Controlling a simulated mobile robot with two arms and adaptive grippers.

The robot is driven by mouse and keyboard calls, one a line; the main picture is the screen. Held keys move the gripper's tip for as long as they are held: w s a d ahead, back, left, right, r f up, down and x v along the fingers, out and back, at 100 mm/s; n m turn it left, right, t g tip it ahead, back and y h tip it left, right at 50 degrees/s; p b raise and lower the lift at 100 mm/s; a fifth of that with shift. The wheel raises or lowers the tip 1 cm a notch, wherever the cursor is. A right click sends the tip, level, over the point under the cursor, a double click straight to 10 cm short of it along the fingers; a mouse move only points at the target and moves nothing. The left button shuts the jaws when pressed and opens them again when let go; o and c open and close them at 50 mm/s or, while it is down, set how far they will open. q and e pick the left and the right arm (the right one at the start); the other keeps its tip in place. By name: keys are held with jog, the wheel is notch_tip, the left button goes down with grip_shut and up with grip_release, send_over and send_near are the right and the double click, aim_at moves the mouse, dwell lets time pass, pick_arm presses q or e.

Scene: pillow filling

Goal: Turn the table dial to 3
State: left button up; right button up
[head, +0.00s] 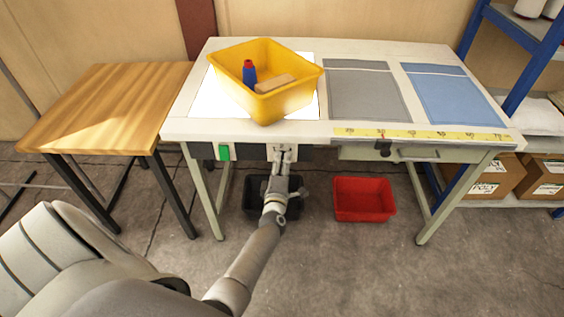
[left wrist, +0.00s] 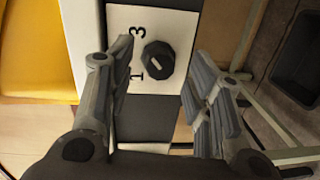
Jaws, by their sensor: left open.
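The table dial (left wrist: 158,56) is a black faceted knob on a white plate (left wrist: 176,20) in the left wrist view. The digits 3 and 1 are printed beside it; any digit between them is hidden by a finger. A short white mark on the knob's face lies toward the 1 side; its exact setting is hard to tell. My left gripper (head: 284,152) is open in front of the plate on the table's front edge. In the left wrist view its fingers stand on either side of the dial, with no clear contact. In the head view the gripper largely covers the dial.
The worktable (head: 345,49) holds a yellow bin (head: 297,107) with a bottle and a block inside. A green switch (head: 224,153) is left of the dial. A drawer (head: 362,153) is right of it. A red bin (head: 363,199) and a black bin (head: 254,203) stand below.

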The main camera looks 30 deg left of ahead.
pick_arm(q)
jog(key=shift+v, duration=2.75)
jog(key=s+d+f+m+g+h, duration=0.25)
jog(key=s+d+f+m, duration=0.2)
jog(key=f, duration=0.45)
jog(key=s+d+f+m+g+h, duration=0.1)
jog(key=s+d+f+m+h, duration=0.25)
jog(key=s+f+m, duration=0.35)
jog(key=s+d+f+m+g+h, duration=0.25)
jog(key=s+d+f, duration=0.2)
jog(key=f, duration=0.55)
jog(key=s+f+m+g, duration=0.4)
jog(key=s+f+m, duration=0.1)
jog(key=s, duration=1)
jog(key=s+a+f+m+g, duration=0.1)
jog(key=s+f+m+g, duration=0.3)
jog(key=s+f, duration=0.4)
jog(key=s+m, duration=0.1)
jog(key=s, duration=0.6)
jog(key=shift+s+a+f+m, duration=0.2)
jog(key=shift+s+a+m, duration=0.1)
jog(key=shift+a+m, duration=0.1)
jog(key=shift+y, duration=0.25)
